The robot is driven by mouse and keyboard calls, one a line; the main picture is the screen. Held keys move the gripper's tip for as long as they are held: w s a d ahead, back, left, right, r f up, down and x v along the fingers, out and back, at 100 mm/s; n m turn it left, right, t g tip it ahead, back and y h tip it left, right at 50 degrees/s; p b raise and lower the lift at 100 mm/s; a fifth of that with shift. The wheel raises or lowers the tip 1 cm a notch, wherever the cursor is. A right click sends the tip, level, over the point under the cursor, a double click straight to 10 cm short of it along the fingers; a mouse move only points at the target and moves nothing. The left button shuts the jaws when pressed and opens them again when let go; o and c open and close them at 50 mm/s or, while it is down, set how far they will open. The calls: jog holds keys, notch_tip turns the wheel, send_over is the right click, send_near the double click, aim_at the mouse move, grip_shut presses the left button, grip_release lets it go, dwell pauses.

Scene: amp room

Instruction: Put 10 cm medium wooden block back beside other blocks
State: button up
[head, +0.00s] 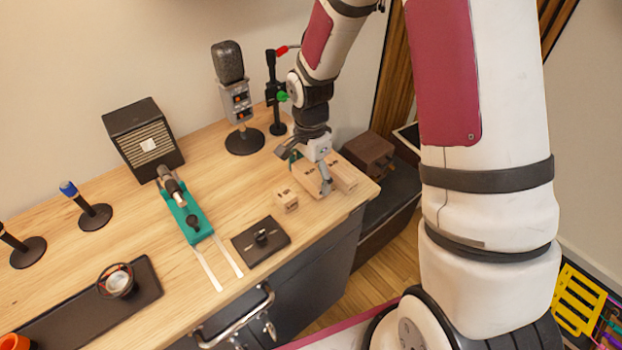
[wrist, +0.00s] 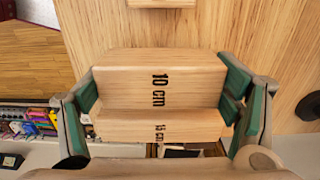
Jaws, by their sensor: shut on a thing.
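The 10 cm wooden block (wrist: 130,80) is pale wood with black lettering, and my gripper (wrist: 160,95) is shut on it, one green-padded finger at each end. In the head view my gripper (head: 309,166) is low over the table's right end, around the light block (head: 303,180). The 15 cm block (wrist: 115,125) lies right alongside the 10 cm block in the wrist view; whether they touch is unclear. In the head view a longer block (head: 343,174) shows just right of my gripper. A small block (head: 286,201) stands apart, nearer the front edge.
The wooden table (head: 140,225) carries a microphone (head: 230,90) behind the blocks, a black plate with a knob (head: 261,242) in front, and a teal device (head: 187,212) to the left. The table's right edge is close to the blocks. A brown box (head: 367,154) stands beyond it.

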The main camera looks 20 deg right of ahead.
aim_at(310, 172)
jog(key=shift+f, duration=0.95)
jog(key=shift+f, duration=0.1)
jog(key=o, duration=1.2)
jog(key=shift+o, duration=0.2)
notch_tip(310, 172, up, 12)
jog(key=shift+r+b, duration=0.25)
jog(key=shift+b, duration=0.15)
jog(key=s+r+n+t, duration=0.5)
jog(key=s+r+n, duration=0.9)
jog(key=s+r, duration=0.3)
jog(key=s, duration=0.3)
jog(key=shift+s+r, duration=0.2)
jog(key=shift+s, duration=0.05)
